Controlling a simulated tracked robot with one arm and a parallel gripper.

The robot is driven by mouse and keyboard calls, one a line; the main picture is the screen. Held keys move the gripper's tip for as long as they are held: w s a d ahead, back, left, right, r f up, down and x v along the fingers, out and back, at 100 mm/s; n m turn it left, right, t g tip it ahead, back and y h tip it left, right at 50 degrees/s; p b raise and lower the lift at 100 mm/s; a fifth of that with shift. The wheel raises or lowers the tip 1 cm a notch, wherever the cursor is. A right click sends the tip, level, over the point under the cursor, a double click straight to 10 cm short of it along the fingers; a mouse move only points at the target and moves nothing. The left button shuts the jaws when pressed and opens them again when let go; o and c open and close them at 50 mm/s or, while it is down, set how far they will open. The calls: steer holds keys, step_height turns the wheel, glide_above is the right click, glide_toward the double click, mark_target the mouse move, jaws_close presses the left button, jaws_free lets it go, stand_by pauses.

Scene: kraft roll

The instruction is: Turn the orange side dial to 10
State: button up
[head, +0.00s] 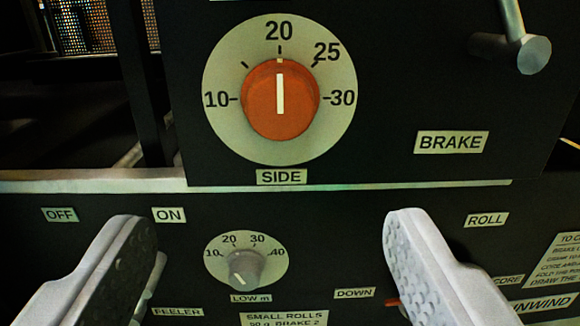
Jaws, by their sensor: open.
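The orange side dial (279,115) is in the upper middle of the head view. It sits on a round cream scale plate (225,70) marked 10, 20, 25 and 30, with a SIDE label (282,177) below. The dial's white pointer line is upright and points at 20. My gripper (268,228) is in the lower part of the view, its two pale fingers wide apart and nothing between them in contact. The fingertips appear below the dial, one to its lower left and one to its lower right.
A small grey LOW m dial (245,266) shows between the fingers on the lower panel. A metal ledge (350,187) runs under the side dial. A metal lever (510,48) with a round end juts out at upper right, near the BRAKE label (452,142).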

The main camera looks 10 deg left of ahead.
mark_target(277, 111)
steer(key=b+x, duration=0.1)
steer(key=x, duration=0.6)
steer(key=b+x, duration=0.2)
steer(key=x, duration=0.5)
steer(key=shift+d, duration=0.2)
steer(key=c, duration=1)
steer(key=shift+s+a, duration=0.1)
steer(key=shift+a, duration=0.1)
steer(key=shift+d+r, duration=0.1)
